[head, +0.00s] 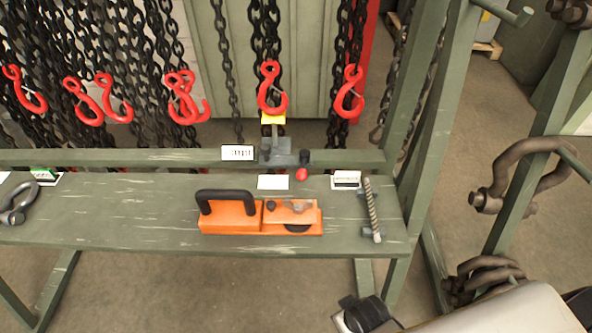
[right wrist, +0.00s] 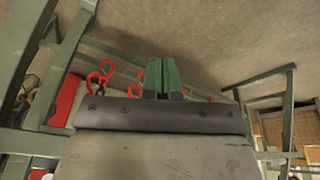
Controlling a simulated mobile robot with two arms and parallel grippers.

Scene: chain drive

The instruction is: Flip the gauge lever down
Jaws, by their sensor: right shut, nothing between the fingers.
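A grey gauge-like fixture (head: 284,152) is mounted on the green rail behind the bench, with a grey upright piece above it and a yellow tag behind. A red knob (head: 301,174) shows just below its right side; I cannot tell for sure which part is the lever. My right gripper (right wrist: 163,77) is shut and empty in the right wrist view, with red hooks beyond its fingers. In the head view, my right arm comes in at the bottom right, in front of the bench and apart from the fixture. My left gripper is not in view.
An orange tool with a black handle (head: 228,207) lies on the green bench (head: 120,215), in front of the fixture. A threaded rod (head: 372,210) is at the bench's right end. Red hooks (head: 271,88) hang on chains behind. A shackle (head: 18,205) lies at left.

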